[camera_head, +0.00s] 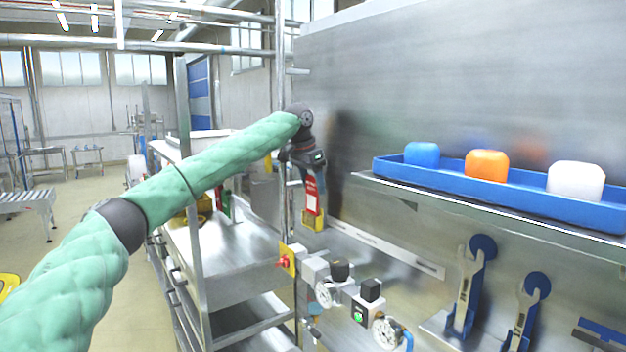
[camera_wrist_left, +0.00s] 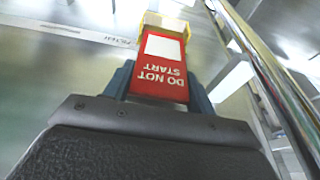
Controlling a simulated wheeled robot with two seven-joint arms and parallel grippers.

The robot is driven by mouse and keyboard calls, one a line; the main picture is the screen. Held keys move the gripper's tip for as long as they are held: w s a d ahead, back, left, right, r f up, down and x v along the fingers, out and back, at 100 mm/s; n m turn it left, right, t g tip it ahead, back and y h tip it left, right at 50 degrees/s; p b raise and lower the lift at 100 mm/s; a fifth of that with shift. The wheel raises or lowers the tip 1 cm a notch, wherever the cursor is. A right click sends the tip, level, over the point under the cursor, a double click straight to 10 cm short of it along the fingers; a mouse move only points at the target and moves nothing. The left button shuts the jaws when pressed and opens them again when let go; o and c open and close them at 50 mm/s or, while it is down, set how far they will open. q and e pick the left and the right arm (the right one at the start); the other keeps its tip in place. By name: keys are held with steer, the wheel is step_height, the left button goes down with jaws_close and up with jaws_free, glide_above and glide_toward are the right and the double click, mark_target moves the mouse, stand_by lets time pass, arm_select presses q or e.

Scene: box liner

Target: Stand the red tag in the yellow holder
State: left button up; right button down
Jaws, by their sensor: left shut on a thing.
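The red tag (camera_head: 312,188) carries a white label and hangs upright below my left gripper (camera_head: 312,170). In the left wrist view the red tag (camera_wrist_left: 158,82) reads "DO NOT START" and sits between the two fingers of my left gripper (camera_wrist_left: 160,92), which is shut on it. The yellow holder (camera_head: 313,224) is on the steel wall right below the tag's lower end. The holder also shows in the left wrist view (camera_wrist_left: 166,22), at the tag's far end. The tag's end overlaps the holder in both views; I cannot tell how deep it sits. My right gripper is not in view.
A blue tray (camera_head: 440,183) with blue, orange and white blocks stands on a shelf at the right. Valves and a red knob (camera_head: 285,262) are below the holder. Wrenches (camera_head: 468,285) hang at lower right. A steel cart (camera_head: 225,270) stands left of the holder.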

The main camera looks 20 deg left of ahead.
arm_select(q)
steer(key=shift+f, duration=1.15)
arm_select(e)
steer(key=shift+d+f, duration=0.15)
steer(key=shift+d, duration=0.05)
arm_select(q)
steer(key=o, duration=1)
steer(key=shift+o, duration=0.2)
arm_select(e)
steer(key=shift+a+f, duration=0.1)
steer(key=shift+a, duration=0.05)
arm_select(q)
steer(key=shift+r+b, duration=0.15)
steer(key=shift+b, duration=0.25)
steer(key=b+v, duration=0.3)
steer(key=v, duration=0.2)
steer(key=shift+v, duration=0.75)
steer(key=shift+a+r+b, duration=0.1)
steer(key=shift+r+b, duration=0.2)
steer(key=shift+r, duration=0.15)
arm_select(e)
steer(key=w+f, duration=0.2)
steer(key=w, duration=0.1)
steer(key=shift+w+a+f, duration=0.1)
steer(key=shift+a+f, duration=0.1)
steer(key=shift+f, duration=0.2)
